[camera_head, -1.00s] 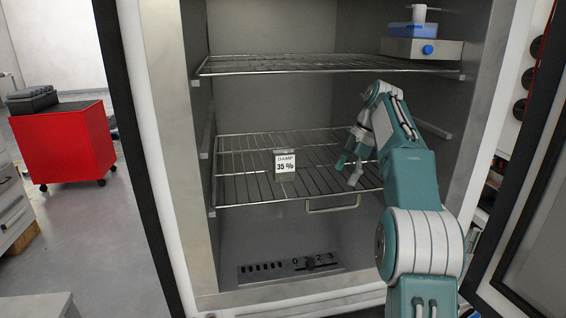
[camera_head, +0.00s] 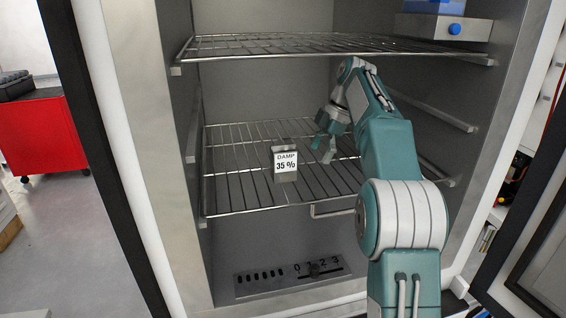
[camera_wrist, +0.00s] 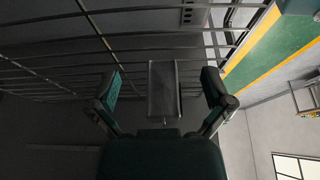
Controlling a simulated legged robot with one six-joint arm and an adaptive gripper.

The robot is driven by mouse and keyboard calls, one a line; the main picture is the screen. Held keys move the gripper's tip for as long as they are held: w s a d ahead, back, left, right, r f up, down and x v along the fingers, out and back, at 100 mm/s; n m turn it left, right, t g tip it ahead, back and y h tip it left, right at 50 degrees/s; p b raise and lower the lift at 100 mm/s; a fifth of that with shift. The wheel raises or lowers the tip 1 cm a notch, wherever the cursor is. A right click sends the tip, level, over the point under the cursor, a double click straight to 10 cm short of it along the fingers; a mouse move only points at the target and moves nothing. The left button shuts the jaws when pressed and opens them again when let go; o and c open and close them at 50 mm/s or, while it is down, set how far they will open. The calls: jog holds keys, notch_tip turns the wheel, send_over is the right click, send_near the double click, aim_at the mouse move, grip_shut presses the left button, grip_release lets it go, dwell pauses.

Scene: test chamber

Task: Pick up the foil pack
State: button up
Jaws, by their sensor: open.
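A small silvery pack with a white label reading "DAMP 35 %" (camera_head: 285,163) stands on the lower wire shelf (camera_head: 235,190) of an open cabinet; it looks like the foil pack. My gripper (camera_head: 324,149) is open, over the same shelf, just right of the pack and a little apart from it in the head view. In the wrist view, a grey rectangular pack (camera_wrist: 164,90) appears between the spread fingers of my gripper (camera_wrist: 163,80). I cannot tell its exact depth from the fingertips. Nothing is held.
A handle (camera_head: 332,208) hangs under the lower shelf's front. A numbered control panel (camera_head: 292,278) is below. The cabinet walls stand close on both sides.

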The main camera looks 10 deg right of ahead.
aim_at(283, 162)
jog(key=a, duration=0.8)
jog(key=shift+a+f, duration=0.55)
jog(key=shift+f, duration=0.05)
jog(key=shift+c, duration=0.3)
jog(key=shift+d, duration=0.1)
jog(key=c, duration=1)
jog(key=shift+f, duration=0.1)
jog(key=shift+c, duration=1)
